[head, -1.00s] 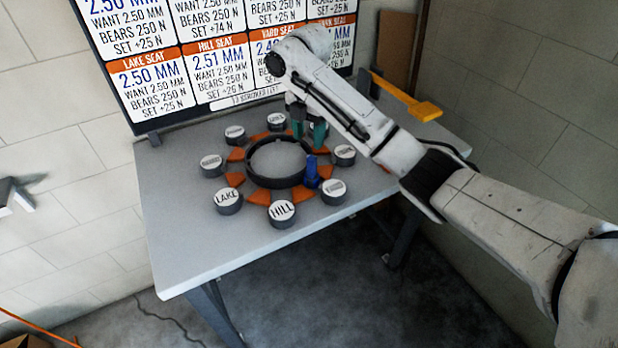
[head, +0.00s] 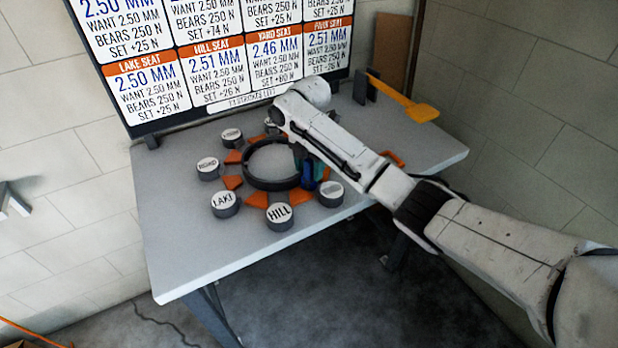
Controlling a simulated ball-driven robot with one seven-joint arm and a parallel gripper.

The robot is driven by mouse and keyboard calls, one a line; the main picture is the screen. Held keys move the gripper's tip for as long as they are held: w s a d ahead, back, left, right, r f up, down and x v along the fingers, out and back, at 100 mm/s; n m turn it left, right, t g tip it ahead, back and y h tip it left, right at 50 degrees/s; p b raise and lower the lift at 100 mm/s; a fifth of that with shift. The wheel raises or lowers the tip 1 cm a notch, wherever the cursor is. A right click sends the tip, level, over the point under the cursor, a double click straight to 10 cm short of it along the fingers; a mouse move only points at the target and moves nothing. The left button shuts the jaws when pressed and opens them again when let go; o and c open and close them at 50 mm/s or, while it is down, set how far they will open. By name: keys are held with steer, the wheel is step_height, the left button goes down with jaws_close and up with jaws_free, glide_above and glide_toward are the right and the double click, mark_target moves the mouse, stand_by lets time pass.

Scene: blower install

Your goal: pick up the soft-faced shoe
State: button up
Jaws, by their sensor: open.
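A small blue piece (head: 306,182), which looks like the soft-faced shoe, stands at the right front of the dark ring (head: 256,183) on the grey table. My gripper (head: 311,170) points down right at the blue piece, with its teal fingertips open. The fingers and arm partly cover the piece, and I cannot tell whether they touch it or sit around it.
Round labelled pucks, such as HILL (head: 279,216) and LAKE (head: 225,204), and orange wedges (head: 257,200) surround the ring closely. A yellow-orange tool (head: 420,111) sits at the back right. A board (head: 215,60) stands behind. The table's front left is clear.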

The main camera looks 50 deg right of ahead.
steer(key=shift+c, duration=0.4)
jaws_close()
